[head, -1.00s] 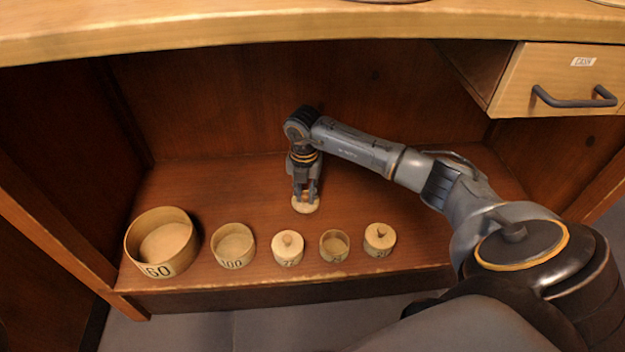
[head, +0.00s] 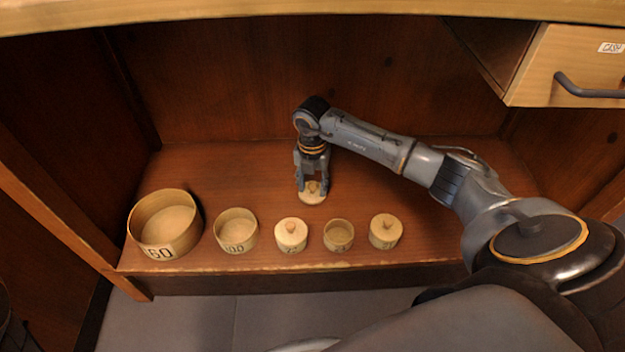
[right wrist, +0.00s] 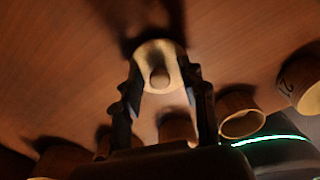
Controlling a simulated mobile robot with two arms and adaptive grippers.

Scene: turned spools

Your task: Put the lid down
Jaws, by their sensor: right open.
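A small round pale wooden lid (head: 312,197) with a knob lies on the brown shelf, behind the row of turned boxes. My right gripper (head: 312,187) points down over it, fingers spread on either side of the knob. In the right wrist view the lid (right wrist: 158,52) and its knob show between the open fingers (right wrist: 162,88); I see no finger closed on it. The open box (head: 339,236) in the row has no lid on it. My left gripper is not in view.
Along the shelf's front stand a large open box marked 60 (head: 165,224), an open box marked 100 (head: 236,231), and two lidded boxes (head: 291,235) (head: 384,232). A counter edge (head: 250,14) and a drawer (head: 570,75) hang above. The shelf behind the row is mostly clear.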

